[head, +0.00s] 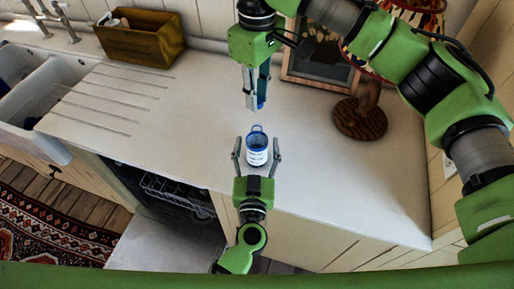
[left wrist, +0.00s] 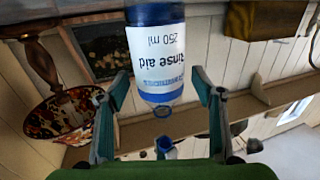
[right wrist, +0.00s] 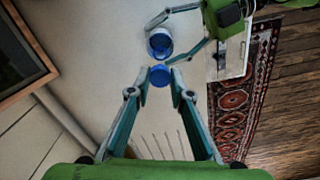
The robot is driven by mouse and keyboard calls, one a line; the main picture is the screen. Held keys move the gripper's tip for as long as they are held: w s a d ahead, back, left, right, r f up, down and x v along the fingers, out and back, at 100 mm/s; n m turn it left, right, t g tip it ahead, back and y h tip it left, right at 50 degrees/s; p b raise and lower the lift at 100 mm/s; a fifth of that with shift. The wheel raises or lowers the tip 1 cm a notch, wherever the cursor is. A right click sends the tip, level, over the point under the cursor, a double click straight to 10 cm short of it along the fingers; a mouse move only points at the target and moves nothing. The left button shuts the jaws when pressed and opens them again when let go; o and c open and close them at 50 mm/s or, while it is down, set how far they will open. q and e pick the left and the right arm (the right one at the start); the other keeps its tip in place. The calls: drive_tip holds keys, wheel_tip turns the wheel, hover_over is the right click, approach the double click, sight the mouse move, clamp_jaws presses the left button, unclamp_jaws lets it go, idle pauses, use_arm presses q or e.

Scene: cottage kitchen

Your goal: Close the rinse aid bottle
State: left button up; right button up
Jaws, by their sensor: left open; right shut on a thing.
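The rinse aid bottle (head: 257,157), blue with a white label, stands upright on the counter. In the left wrist view its label (left wrist: 158,60) appears upside down, with a blue ring at its neck. My left gripper (head: 257,146) is open, with one finger on each side of the bottle and visible gaps. My right gripper (head: 256,104) is above the bottle, shut on a blue cap (right wrist: 160,76). The cap also shows in the left wrist view (left wrist: 165,146), apart from the bottle. In the right wrist view the bottle top (right wrist: 160,42) lies just beyond the cap.
The pale counter (head: 330,190) is clear around the bottle. A lamp with a round wooden base (head: 360,120) and a framed picture (head: 318,68) stand behind right. A wooden box (head: 140,38) and the sink (head: 55,85) are at left. An open dishwasher (head: 175,195) is below.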

use_arm(q)
drive_tip(key=c, duration=1.7)
use_arm(e)
drive_tip(key=shift+f, duration=2.5)
drive_tip(key=shift+f, duration=0.9)
use_arm(q)
clamp_jaws()
use_arm(e)
drive_tip(key=shift+f, duration=0.55)
